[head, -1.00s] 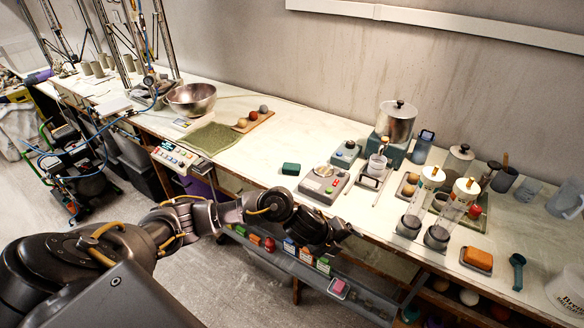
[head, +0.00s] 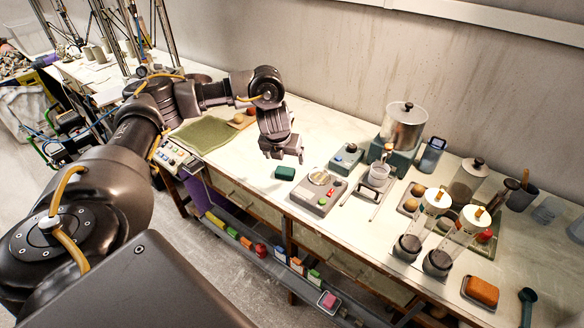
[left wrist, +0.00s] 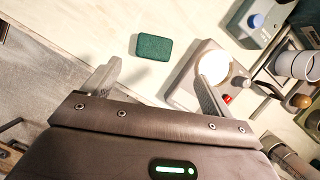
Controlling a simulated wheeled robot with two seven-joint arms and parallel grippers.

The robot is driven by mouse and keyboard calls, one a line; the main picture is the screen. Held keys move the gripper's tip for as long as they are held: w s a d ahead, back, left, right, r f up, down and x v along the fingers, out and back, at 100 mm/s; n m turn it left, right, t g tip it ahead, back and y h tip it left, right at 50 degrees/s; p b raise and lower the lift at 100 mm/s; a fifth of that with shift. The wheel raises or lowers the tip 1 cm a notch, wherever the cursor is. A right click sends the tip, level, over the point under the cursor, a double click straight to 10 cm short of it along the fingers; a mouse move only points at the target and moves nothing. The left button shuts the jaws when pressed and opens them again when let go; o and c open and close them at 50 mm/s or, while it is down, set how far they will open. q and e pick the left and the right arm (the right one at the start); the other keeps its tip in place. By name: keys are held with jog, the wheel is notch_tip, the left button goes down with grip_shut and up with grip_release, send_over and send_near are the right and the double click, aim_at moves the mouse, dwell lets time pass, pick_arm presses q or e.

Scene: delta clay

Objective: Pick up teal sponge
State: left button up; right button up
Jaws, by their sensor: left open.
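The teal sponge (head: 285,173) is a small dark green-teal block lying flat on the pale bench top, left of a grey device with buttons. It also shows in the left wrist view (left wrist: 154,47), ahead of the fingers and between their lines. My left gripper (head: 284,156) hangs above the bench just behind the sponge, pointing down. In the left wrist view its two fingers (left wrist: 160,82) are wide apart with nothing between them. The sponge is apart from the fingers. My right gripper is not in view.
The grey button device (head: 318,192) stands close right of the sponge. Beyond it are a small teal device (head: 346,157), a metal pot (head: 404,125) and glass cylinders. A green mat (head: 203,134) lies to the left. An orange block (head: 482,291) lies at the front right.

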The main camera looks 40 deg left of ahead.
pick_arm(q)
jog(key=s, duration=0.1)
send_over(285, 171)
jog(key=s, duration=0.2)
jog(key=f, duration=0.4)
jog(key=shift+s+d+f, duration=0.2)
jog(key=shift+d+f, duration=0.15)
jog(key=shift+d, duration=0.05)
jog(key=shift+w+f+p, duration=0.1)
jog(key=shift+f+p, duration=0.1)
jog(key=shift+p, duration=0.15)
jog(key=p+x, duration=0.1)
jog(key=x, duration=0.2)
jog(key=shift+w+a+f, duration=0.15)
jog(key=shift+w+f, duration=0.35)
jog(key=shift+f, duration=0.25)
jog(key=shift+c, duration=0.8)
jog(key=c, duration=1)
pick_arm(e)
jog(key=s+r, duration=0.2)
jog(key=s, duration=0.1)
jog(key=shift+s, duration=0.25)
pick_arm(q)
jog(key=shift+r, duration=0.1)
